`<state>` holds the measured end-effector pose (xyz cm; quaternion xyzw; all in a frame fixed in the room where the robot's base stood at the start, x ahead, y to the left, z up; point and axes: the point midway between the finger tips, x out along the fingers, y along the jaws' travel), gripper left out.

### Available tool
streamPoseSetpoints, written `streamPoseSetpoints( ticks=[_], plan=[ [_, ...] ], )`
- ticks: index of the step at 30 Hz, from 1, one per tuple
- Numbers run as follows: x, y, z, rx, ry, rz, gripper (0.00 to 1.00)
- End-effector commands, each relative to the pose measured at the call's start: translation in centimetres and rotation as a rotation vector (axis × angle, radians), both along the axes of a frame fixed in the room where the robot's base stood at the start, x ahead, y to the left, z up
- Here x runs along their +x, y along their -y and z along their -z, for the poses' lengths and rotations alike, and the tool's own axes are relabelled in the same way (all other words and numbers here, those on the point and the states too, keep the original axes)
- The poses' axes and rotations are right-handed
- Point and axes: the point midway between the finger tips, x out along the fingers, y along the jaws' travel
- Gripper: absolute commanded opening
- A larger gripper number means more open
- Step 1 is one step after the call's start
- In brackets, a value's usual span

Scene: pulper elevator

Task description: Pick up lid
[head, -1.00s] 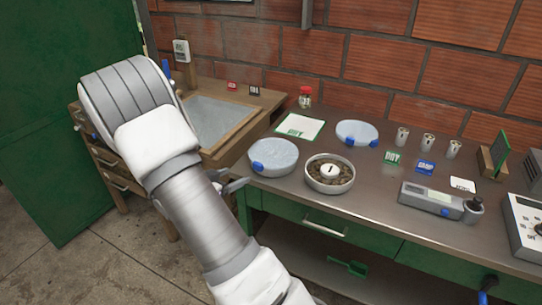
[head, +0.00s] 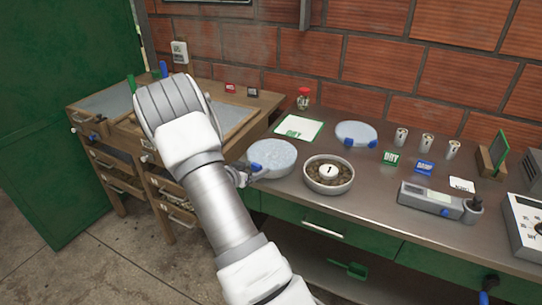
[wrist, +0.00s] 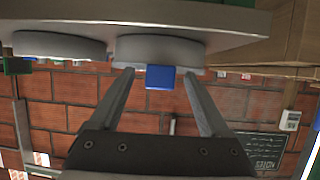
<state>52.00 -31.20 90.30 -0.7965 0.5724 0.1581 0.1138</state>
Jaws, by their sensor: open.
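A round, pale grey lid-like disc (head: 272,153) with a blue tab (head: 255,166) lies at the left of the metal bench. A similar disc (head: 357,132) with blue tabs lies farther back. My gripper (head: 246,172) is at the near disc's left edge, partly hidden by my arm in the head view. In the wrist view my open gripper (wrist: 158,74) has the near disc's blue tab (wrist: 160,78) between its fingers. The disc's grey rim (wrist: 160,50) is just beyond the tips. I cannot tell whether the fingers touch it.
A round bowl of brown beans (head: 328,187) with a white piece in its middle stands right of the near disc. A white sheet (head: 298,128) and red-capped jar (head: 303,98) are behind. Several small cups and a grey meter (head: 430,200) are to the right. Wooden drawers (head: 110,160) stand left.

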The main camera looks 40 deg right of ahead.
Motion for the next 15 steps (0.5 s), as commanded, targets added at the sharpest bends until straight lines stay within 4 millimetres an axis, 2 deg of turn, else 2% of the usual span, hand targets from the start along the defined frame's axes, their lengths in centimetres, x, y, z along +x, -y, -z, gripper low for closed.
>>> streamPoseSetpoints(
  ticks=[3, 4, 15],
  plan=[
    [0.01, -0.05, -0.01, 0.000, 0.000, 0.000, 0.80],
    [0.01, -0.05, -0.01, 0.000, 0.000, 0.000, 0.76],
    [0.00, -0.09, -0.01, 0.001, 0.000, -0.001, 0.10]
  ],
)
